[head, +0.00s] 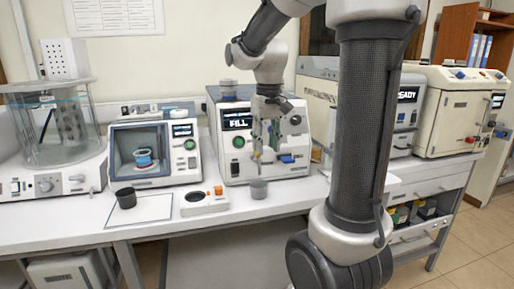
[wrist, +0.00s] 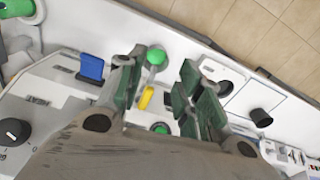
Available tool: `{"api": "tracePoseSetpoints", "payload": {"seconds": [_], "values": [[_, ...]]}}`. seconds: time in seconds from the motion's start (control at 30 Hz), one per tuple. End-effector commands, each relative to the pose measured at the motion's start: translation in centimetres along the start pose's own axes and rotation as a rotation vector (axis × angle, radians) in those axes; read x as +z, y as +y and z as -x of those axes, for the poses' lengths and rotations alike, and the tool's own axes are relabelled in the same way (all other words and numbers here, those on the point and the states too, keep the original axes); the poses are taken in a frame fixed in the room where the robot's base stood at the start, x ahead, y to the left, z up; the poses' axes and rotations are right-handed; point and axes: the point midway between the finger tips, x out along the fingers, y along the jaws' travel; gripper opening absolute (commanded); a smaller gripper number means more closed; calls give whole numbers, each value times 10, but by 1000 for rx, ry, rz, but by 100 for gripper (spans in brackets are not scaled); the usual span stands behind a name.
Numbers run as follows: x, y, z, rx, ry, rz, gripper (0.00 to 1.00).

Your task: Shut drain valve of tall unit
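The tall unit (head: 238,170) is the white machine with a lit FILL display near the middle of the bench. A small yellow lever (wrist: 146,97), which looks like its drain valve handle, shows between my fingers in the wrist view. In the head view the yellow (head: 258,157) is small, low on the unit's front. My gripper (head: 267,140) hangs in front of the unit, pointing down. In the wrist view my gripper (wrist: 160,90) is open, with green-padded fingers either side of the lever, the left one closer. I cannot tell whether they touch it.
A grey cup (head: 259,188) stands before the unit; its top looks green in the wrist view (wrist: 156,56). A blue block (wrist: 92,67) sits beside the lever. A black cup (head: 126,197) and a white device with a dark round recess (head: 204,200) stand left.

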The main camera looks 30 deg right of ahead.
Motion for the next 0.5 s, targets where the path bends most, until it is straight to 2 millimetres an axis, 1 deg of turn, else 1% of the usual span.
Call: {"api": "tracePoseSetpoints", "payload": {"seconds": [0.03,0.1,0.17,0.2,0.3,0.37,0.5], "values": [[-23,2,-2,1,-21,-18,36],[-49,4,-1,3,-39,-46,36],[-69,5,5,4,-43,-66,36],[-78,4,12,4,-37,-77,36],[-86,4,31,3,-22,-103,36],[-80,4,27,5,-44,-117,36],[-78,4,7,5,-47,-122,36]]}}
